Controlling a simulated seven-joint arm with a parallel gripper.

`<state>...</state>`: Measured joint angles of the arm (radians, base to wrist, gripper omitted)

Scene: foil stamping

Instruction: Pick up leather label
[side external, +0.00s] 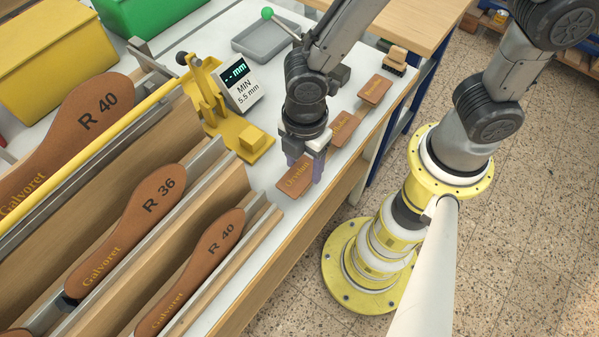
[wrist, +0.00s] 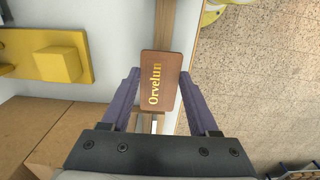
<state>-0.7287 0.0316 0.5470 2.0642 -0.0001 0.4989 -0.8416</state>
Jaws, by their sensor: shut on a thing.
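The leather label (side external: 293,180) is a small brown rectangle with gold lettering that reads "Orvelun". My gripper (side external: 305,170) points down over the white bench near its front edge, with its purple fingers on either side of the label. It is shut on the label. In the wrist view the label (wrist: 160,82) lies flat between the two fingertips, with its text facing the camera. Whether the label still touches the bench is hard to tell. Two more brown labels, one nearer (side external: 342,127) and one farther (side external: 374,89), lie farther back along the bench edge.
A yellow thickness gauge (side external: 250,143) with a "MIN 5.5 mm" display (side external: 238,86) stands left of my gripper. Brown soles, including one marked R 36 (side external: 140,215), lie on wooden racks at the left. A grey tray (side external: 265,40) sits behind. A stamp (side external: 396,58) stands at the far right end.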

